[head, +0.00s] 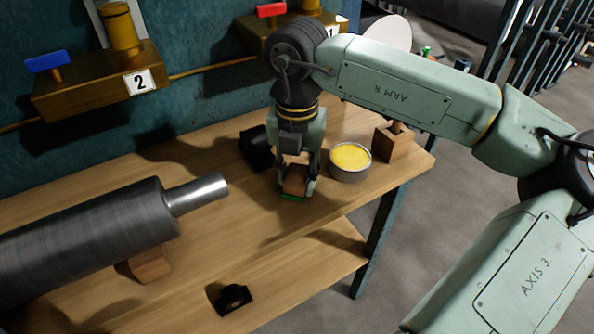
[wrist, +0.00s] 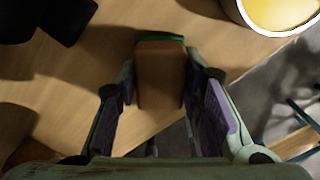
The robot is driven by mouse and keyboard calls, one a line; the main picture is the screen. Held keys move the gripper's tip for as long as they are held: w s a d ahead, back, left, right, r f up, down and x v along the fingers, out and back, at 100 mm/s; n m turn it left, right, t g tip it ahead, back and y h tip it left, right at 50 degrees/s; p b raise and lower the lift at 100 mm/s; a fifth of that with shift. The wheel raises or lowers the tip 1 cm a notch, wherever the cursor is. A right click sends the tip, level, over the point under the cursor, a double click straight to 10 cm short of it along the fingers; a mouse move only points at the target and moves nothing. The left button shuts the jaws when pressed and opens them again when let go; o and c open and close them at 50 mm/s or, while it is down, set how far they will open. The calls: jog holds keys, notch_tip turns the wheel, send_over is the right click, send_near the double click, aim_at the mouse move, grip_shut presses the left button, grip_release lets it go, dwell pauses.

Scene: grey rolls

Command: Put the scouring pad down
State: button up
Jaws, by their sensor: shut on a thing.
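The scouring pad (head: 293,198) shows as a green layer under a brown block, near the front edge of the wooden table (head: 240,215) in the head view. My gripper (head: 299,180) points down with its fingers shut on the block of the pad. In the wrist view the brown block with the green edge of the pad (wrist: 160,38) sits between the two purple-lined fingers (wrist: 163,95). The pad is low, at or just above the tabletop; I cannot tell whether it touches. Its underside is hidden.
A round tin of yellow stuff (head: 350,158) stands close on the right, with a wooden block (head: 393,143) beyond it. A black object (head: 256,148) lies behind left. A grey roll (head: 90,240) with a metal shaft fills the left. Bare tabletop lies between roll and gripper.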

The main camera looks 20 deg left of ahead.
aim_at(297, 173)
jog(key=shift+f, duration=0.15)
jog(key=o, duration=1)
jog(key=shift+o, duration=0.2)
notch_tip(297, 173, up, 12)
jog(key=shift+r+b, duration=0.2)
jog(key=shift+b, duration=0.25)
jog(key=shift+f, duration=0.1)
